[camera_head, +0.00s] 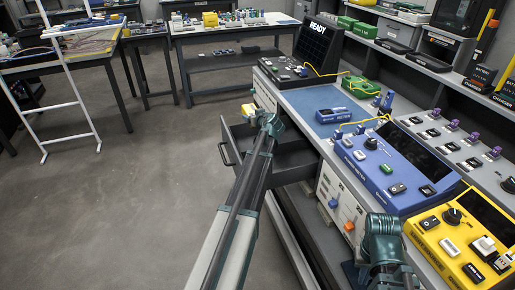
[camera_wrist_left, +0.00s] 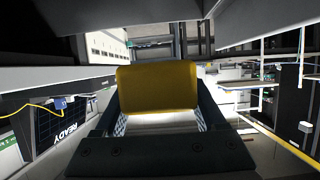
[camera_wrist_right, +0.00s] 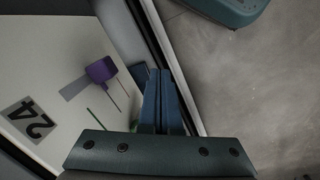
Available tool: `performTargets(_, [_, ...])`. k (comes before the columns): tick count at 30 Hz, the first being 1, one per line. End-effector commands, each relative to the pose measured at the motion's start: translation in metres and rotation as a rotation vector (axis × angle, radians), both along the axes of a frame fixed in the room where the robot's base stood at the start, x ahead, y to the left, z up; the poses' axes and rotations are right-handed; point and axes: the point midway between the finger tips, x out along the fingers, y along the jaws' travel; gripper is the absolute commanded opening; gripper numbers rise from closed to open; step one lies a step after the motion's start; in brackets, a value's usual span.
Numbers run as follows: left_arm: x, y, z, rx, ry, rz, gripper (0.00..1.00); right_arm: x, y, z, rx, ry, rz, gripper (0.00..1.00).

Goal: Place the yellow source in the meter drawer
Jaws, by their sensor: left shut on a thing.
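The yellow source (camera_wrist_left: 158,88) is a rounded block between the two fingers of my left gripper (camera_wrist_left: 160,120) in the left wrist view. I cannot tell how far the source is above the drawer floor. The drawer's handle (camera_head: 224,154) faces left. My right gripper (camera_wrist_right: 162,100) is shut and empty in the right wrist view, low beside the bench front.
On the bench stand a blue meter (camera_head: 390,165), a yellow device (camera_head: 465,245) and a black READY screen (camera_head: 310,50). A small blue unit (camera_head: 333,116) lies on a blue mat (camera_head: 312,98). The floor (camera_head: 130,200) left of the drawer is clear.

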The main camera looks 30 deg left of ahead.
Motion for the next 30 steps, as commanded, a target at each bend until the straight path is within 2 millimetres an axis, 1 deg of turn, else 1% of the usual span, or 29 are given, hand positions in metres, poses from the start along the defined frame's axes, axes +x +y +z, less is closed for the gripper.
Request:
performTargets(1, [0.000, 0.000, -0.008, 0.001, -0.001, 0.000, 0.00, 0.000, 0.000, -0.008, 0.000, 0.000, 0.000, 0.00])
performTargets(5, [0.000, 0.000, -0.014, 0.001, -0.001, 0.000, 0.00, 0.000, 0.000, -0.014, 0.000, 0.000, 0.000, 0.00])
performTargets(7, [0.000, 0.000, -0.021, 0.001, -0.001, 0.000, 0.00, 0.000, 0.000, -0.021, 0.000, 0.000, 0.000, 0.00])
performTargets(17, [0.000, 0.000, -0.024, 0.001, -0.001, 0.000, 0.00, 0.000, 0.000, -0.025, 0.000, 0.000, 0.000, 0.00])
performTargets(20, [0.000, 0.000, -0.030, 0.001, -0.001, 0.000, 0.00, 0.000, 0.000, -0.030, 0.000, 0.000, 0.000, 0.00])
performTargets(23, [0.000, 0.000, -0.041, 0.001, -0.001, 0.000, 0.00, 0.000, 0.000, -0.041, 0.000, 0.000, 0.000, 0.00])
performTargets(30, [0.000, 0.000, -0.078, 0.001, -0.001, 0.000, 0.00, 0.000, -0.001, -0.079, -0.003, -0.001, 0.001, 0.00])
